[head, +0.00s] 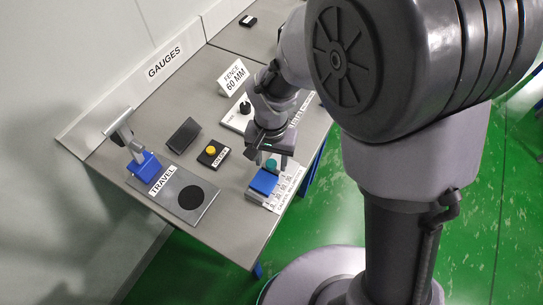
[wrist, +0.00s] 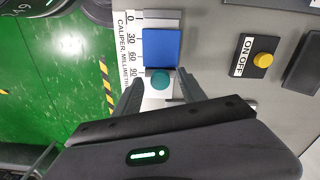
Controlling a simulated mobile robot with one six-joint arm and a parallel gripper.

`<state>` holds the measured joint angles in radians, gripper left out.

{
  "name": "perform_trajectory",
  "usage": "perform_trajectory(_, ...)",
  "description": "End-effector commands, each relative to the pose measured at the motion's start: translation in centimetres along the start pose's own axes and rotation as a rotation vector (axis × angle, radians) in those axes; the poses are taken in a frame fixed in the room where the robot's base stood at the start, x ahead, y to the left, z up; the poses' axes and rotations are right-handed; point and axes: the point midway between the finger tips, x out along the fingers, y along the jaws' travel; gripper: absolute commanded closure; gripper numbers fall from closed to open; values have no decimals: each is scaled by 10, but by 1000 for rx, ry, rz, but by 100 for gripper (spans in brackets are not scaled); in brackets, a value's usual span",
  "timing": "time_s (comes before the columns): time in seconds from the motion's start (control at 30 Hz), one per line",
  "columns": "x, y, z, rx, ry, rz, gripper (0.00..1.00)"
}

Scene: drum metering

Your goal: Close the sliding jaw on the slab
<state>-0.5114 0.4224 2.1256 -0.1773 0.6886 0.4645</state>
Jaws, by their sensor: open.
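The blue slab (wrist: 161,48) lies on the caliper beside its printed millimetre scale (wrist: 131,45); it also shows in the head view (head: 263,182). A grey fixed jaw (wrist: 162,18) stands at the slab's far side, near the 0 mark. The round teal knob (wrist: 160,80) is at the slab's near side, and also shows in the head view (head: 271,164). The sliding jaw under it is mostly hidden, and I cannot tell whether it touches the slab. My gripper (wrist: 158,90) is open, with one finger on each side of the knob; contact is unclear.
A yellow button (wrist: 264,60) on an ON OFF box is right of the caliper. The TRAVEL gauge plate (head: 212,205) with a black disc and a blue-based stand (head: 144,166) is at the left. The FENCE 60 MM sign (head: 233,77) stands behind. Table edge is close beside the caliper.

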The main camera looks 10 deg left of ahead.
Motion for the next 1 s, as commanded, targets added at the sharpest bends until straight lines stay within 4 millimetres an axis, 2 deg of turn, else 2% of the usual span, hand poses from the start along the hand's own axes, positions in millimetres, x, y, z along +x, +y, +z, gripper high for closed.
perform_trajectory(0.07,0,0,0,0,0,0,52)
perform_trajectory(0.3,-1,0,0,0,0,0,96)
perform_trajectory(0.57,-1,0,1,0,0,0,96)
perform_trajectory(0.6,-1,0,1,0,0,0,72)
perform_trajectory(0.7,-1,0,1,0,0,0,52)
perform_trajectory(1.0,-2,0,1,0,0,0,52)
